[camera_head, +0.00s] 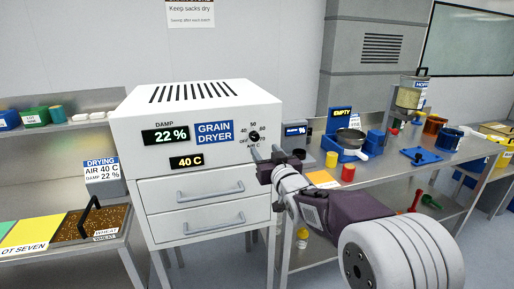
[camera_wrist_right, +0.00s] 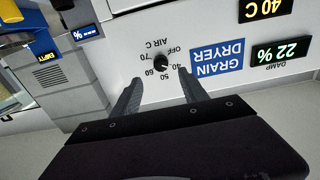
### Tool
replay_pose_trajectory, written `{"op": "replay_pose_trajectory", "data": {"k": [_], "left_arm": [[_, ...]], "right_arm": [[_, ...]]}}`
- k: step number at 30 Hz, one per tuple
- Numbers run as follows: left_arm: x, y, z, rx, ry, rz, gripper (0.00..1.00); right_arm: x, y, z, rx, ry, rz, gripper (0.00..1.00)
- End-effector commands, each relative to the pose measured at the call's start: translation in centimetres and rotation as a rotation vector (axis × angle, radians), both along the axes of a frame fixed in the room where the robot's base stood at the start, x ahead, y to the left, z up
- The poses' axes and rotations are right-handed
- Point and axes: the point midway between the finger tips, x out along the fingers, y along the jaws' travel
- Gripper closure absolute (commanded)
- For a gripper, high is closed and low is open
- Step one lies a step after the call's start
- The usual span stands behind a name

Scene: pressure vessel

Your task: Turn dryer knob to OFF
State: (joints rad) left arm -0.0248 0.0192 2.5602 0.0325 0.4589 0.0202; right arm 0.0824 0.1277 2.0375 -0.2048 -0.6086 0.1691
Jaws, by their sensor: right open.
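The grain dryer (camera_head: 130,120) is a white cabinet with a small black knob (camera_head: 254,136) at the right of its front. The knob also shows in the right wrist view (camera_wrist_right: 160,62), ringed by the marks OFF, 40, 50, 60 and 70 with AIR C beside them. Its pointer is too small to read surely. The dryer's displays read 22 % and 40 C. My right gripper (camera_head: 265,152) is open just in front of and below the knob. In the wrist view its fingers (camera_wrist_right: 160,88) lie either side of the knob, apart from it. My left gripper is out of view.
Two drawers with handles (camera_head: 205,190) are below the panel. A tray of grain (camera_head: 125,222) stands at the left. A steel bench (camera_head: 375,172) with a blue scale, cups and a hopper (camera_head: 411,92) is at the right, behind my right arm.

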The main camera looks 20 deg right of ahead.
Motion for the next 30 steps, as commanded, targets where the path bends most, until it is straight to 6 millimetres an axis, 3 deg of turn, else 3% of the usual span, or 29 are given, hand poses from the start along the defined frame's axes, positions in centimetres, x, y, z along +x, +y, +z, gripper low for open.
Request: {"op": "replay_pose_trajectory", "data": {"k": [12,17,24,26,30], "left_arm": [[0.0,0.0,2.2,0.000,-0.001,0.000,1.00],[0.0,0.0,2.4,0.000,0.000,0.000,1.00],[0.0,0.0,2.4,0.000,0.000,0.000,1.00],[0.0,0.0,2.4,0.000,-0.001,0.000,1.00],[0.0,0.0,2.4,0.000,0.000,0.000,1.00]], "right_arm": [[7.4,0.3,0.2,0.000,0.005,0.000,0.49],[8.8,0.4,0.1,0.000,0.004,0.000,0.49],[8.9,0.4,0.0,0.000,0.004,0.000,0.49],[8.9,0.4,0.0,0.000,0.004,0.000,0.63],[8.9,0.3,0.0,0.000,0.004,0.000,1.00]]}}
